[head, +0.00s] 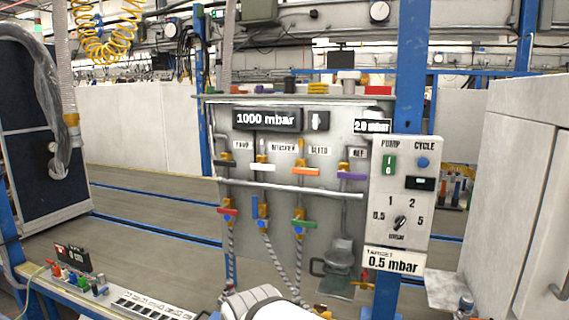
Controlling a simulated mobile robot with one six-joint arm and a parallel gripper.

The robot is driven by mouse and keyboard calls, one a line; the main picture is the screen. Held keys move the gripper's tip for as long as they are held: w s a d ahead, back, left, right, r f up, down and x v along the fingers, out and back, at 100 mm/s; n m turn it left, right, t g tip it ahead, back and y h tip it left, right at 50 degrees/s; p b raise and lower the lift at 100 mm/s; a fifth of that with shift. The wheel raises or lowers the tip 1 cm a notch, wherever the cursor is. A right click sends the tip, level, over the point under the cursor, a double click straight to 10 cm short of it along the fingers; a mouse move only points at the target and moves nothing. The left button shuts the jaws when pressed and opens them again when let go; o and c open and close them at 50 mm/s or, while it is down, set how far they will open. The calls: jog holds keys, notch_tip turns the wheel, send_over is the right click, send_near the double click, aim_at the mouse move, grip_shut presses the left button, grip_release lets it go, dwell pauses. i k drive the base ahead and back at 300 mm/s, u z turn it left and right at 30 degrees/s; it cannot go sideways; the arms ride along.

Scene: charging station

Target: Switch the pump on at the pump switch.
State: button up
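The pump switch (389,165) is a small green rocker marked I and 0, under the label PUMP. It sits at the upper left of a pale grey control box (403,225) on the blue post. I cannot tell which side of the rocker is pressed. To its right are a blue round CYCLE button (423,162) and a small black display (419,184). A rotary dial (400,223) sits below. A white part of my arm shows at the bottom edge, well below and left of the box. My gripper is not clearly in view.
A grey valve panel (285,215) with coloured handles and a "1000 mbar" display (267,120) stands left of the box. A sign (394,262) reads "0.5 mbar". A pale cabinet (515,190) stands close on the right. A bench strip (105,290) lies at lower left.

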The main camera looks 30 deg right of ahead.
aim_at(389, 161)
jog(key=z, duration=1.5)
jog(key=k, duration=1.35)
jog(key=u, duration=0.25)
jog(key=i, duration=0.6)
jog(key=u, duration=0.45)
jog(key=i, duration=1.45)
jog(key=z, duration=0.85)
